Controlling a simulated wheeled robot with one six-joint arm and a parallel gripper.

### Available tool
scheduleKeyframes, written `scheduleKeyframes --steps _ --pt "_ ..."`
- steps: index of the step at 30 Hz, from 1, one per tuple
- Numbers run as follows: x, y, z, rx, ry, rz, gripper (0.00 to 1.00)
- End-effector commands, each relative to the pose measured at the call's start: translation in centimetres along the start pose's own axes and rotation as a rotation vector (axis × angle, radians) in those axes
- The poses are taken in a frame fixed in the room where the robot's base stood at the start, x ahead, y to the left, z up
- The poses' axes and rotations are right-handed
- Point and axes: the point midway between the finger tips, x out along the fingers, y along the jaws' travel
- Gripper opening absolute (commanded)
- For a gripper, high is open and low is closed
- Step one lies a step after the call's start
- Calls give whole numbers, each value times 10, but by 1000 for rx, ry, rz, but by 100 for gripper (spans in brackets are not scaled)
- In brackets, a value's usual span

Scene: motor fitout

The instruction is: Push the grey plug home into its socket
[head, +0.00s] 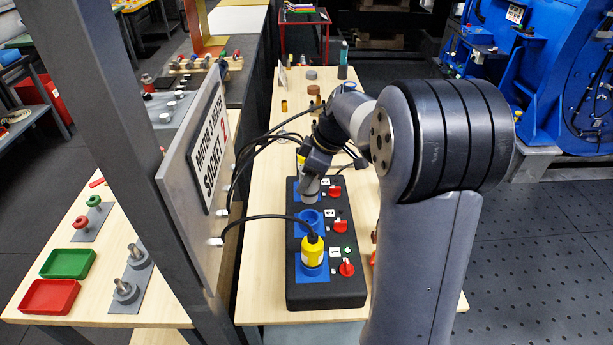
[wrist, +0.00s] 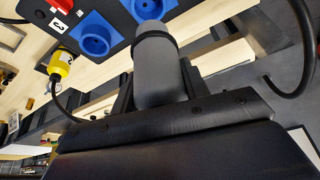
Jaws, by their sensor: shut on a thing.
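The grey plug (wrist: 160,70) is a smooth cylinder with a dark band, held between the jaws of my gripper (wrist: 157,90). In the head view, my gripper (head: 313,178) is over the farthest blue socket (head: 297,188) of the black socket box (head: 322,292), and the grey plug (head: 310,189) shows below it. In the wrist view, the plug's far end overlaps a blue socket (wrist: 148,9). How deep the plug sits is hidden. The middle blue socket (head: 310,222) is empty.
A yellow plug (head: 312,251) with a black cable stands in the nearest socket. Red switches (head: 341,226) line the box's right side. A signboard (head: 205,170) on a dark post stands left, with black cables running from it. Bare wooden bench (head: 262,300) lies left of the box.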

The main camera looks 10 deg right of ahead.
Motion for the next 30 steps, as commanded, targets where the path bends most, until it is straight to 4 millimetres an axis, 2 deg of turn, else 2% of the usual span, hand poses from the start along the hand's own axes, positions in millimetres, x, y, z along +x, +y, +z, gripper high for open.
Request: scheduleKeyframes --steps 18,30 --pt "50 0 21 0 1 1 16" --pt "53 0 22 0 0 1 16"
